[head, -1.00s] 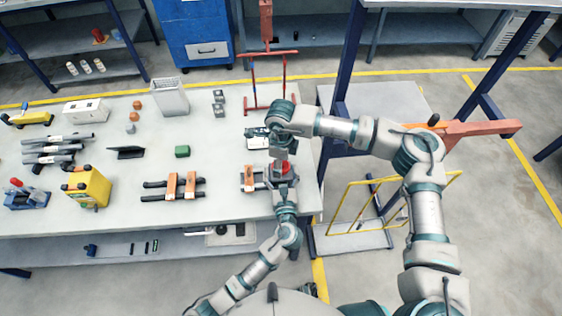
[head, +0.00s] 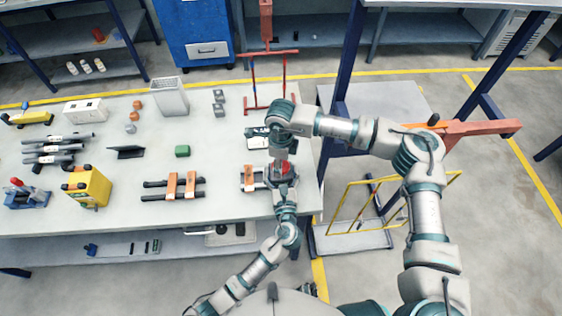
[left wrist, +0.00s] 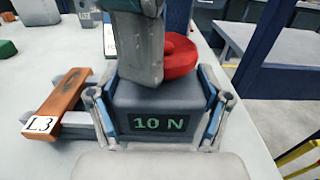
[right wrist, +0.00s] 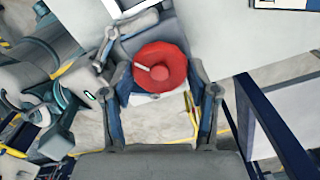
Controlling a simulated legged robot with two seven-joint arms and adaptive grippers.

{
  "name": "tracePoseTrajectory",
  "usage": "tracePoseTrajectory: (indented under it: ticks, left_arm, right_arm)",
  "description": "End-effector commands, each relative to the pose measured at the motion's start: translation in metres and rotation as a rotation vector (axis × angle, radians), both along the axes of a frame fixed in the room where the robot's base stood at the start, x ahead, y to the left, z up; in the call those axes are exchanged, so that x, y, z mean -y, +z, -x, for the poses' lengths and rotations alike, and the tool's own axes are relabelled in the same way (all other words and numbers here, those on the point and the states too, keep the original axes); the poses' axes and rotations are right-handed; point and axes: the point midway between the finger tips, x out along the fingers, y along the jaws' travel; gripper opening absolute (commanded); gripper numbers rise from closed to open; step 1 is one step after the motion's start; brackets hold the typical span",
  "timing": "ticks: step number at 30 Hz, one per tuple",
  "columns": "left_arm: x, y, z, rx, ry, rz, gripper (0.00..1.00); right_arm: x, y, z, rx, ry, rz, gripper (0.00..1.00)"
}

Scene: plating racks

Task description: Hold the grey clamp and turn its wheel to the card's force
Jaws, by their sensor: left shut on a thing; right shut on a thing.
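The grey clamp (left wrist: 160,105) fills the middle of the left wrist view, and its display reads "10 N". My left gripper (left wrist: 160,110) is shut on the clamp's body, one finger on each side. The clamp's red wheel (right wrist: 160,68) shows in the right wrist view with a white mark pointing left. My right gripper (right wrist: 160,90) is shut on the wheel, its fingers at either side. In the head view the wheel (head: 281,168) is below my right gripper at the table's right end. A white card (head: 257,143) lies behind it, partly hidden and unreadable here.
A rack marked L3 (left wrist: 62,103) with orange blocks stands just left of the clamp. Another orange-block rack (head: 173,187), a yellow box (head: 88,187) and a green block (head: 182,151) are farther left. The table's right edge is close.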

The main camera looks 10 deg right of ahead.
Motion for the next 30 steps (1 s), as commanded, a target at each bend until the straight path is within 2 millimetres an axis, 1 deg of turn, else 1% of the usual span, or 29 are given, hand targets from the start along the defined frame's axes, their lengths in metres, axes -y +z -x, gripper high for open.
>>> tracePoseTrajectory:
  ticks: [1, 10, 11, 12, 13, 14, 24, 26, 29, 30]
  left_arm:
    - [0.001, 0.000, 0.001, 0.001, -0.001, -0.001, 0.12]
    - [0.001, 0.000, 0.001, 0.001, -0.001, -0.001, 0.12]
    - [0.001, 0.000, 0.001, 0.001, -0.001, -0.001, 0.12]
    - [0.001, 0.000, 0.001, 0.001, -0.001, -0.001, 0.12]
    - [0.001, 0.001, 0.001, 0.002, -0.001, -0.001, 0.12]
    - [0.001, 0.001, 0.001, 0.001, -0.001, -0.001, 0.12]
    - [0.000, 0.000, 0.001, 0.001, -0.001, -0.002, 0.12]
    - [0.000, 0.001, 0.001, 0.001, -0.001, -0.002, 0.12]
    - [0.000, 0.000, 0.000, 0.001, 0.000, -0.002, 0.12]
    - [0.000, 0.000, 0.000, 0.001, 0.000, -0.002, 0.12]
  right_arm:
    - [0.002, 0.000, -0.003, 0.006, -0.006, 0.003, 0.25]
    - [0.003, 0.000, -0.003, 0.007, -0.007, 0.003, 0.25]
    - [0.003, 0.000, -0.003, 0.007, -0.007, 0.003, 0.62]
    - [0.003, 0.000, -0.003, 0.007, -0.007, 0.003, 0.72]
    - [0.002, 0.000, -0.003, 0.006, -0.007, 0.003, 0.80]
    - [0.002, 0.000, -0.003, 0.006, -0.007, 0.003, 0.85]
    - [0.001, 0.002, -0.001, 0.004, -0.003, 0.001, 0.85]
    - [0.001, 0.006, -0.002, 0.005, -0.003, 0.001, 0.85]
    - [0.000, 0.021, -0.002, 0.007, -0.003, -0.001, 0.85]
    - [0.001, 0.029, -0.002, 0.005, -0.003, 0.000, 0.85]
